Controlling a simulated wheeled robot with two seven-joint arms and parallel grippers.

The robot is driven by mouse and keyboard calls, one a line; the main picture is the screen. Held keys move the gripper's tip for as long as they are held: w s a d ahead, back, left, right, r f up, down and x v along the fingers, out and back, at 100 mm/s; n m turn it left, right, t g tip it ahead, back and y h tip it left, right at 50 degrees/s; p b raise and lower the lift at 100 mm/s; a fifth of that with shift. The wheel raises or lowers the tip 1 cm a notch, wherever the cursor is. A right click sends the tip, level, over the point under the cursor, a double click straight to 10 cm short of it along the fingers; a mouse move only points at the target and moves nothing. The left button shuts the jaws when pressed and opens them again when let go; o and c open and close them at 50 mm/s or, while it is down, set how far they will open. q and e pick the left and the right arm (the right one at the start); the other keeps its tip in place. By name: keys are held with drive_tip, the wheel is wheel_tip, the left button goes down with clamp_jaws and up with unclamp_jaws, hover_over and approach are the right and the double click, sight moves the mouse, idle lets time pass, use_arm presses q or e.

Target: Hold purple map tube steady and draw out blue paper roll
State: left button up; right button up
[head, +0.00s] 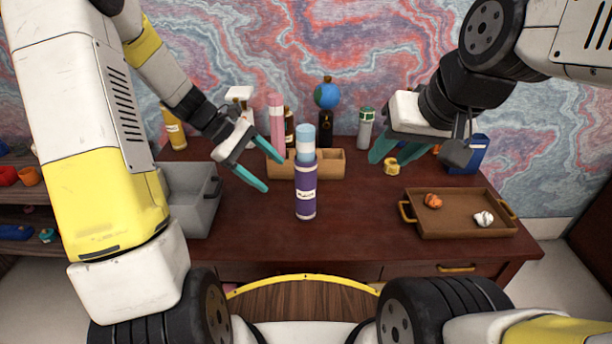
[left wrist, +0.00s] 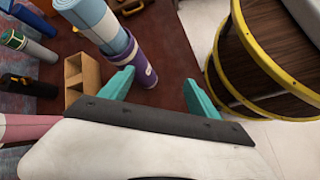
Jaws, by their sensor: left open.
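The purple map tube (head: 306,198) stands upright near the middle of the desk, with a pale label on its side. The blue paper roll (head: 305,140) sticks up out of its top, with a white band around it. My left gripper (head: 273,172) is open and empty, just left of the tube.
A grey bin (head: 190,205) is at left. A brown tray (head: 460,228) with crumpled balls is at right. A yellow roll (head: 391,167) lies near my right gripper.

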sight(302, 205)
use_arm(q)
drive_tip(key=w+f+n+h, duration=0.1)
drive_tip(key=f+n, duration=0.1)
drive_tip(key=f, duration=0.2)
drive_tip(key=w+f+n+h, duration=0.1)
drive_tip(key=w+f+n, duration=0.1)
drive_tip(key=f, duration=0.2)
drive_tip(key=w+f+n+h, duration=0.1)
drive_tip(key=w+f+n, duration=0.1)
drive_tip(key=f, duration=0.2)
drive_tip(key=shift+w+h, duration=0.15)
drive_tip(key=shift+h, duration=0.15)
drive_tip(key=shift+x, duration=5.05)
drive_tip(key=shift+w, duration=0.15)
drive_tip(key=c, duration=0.9)
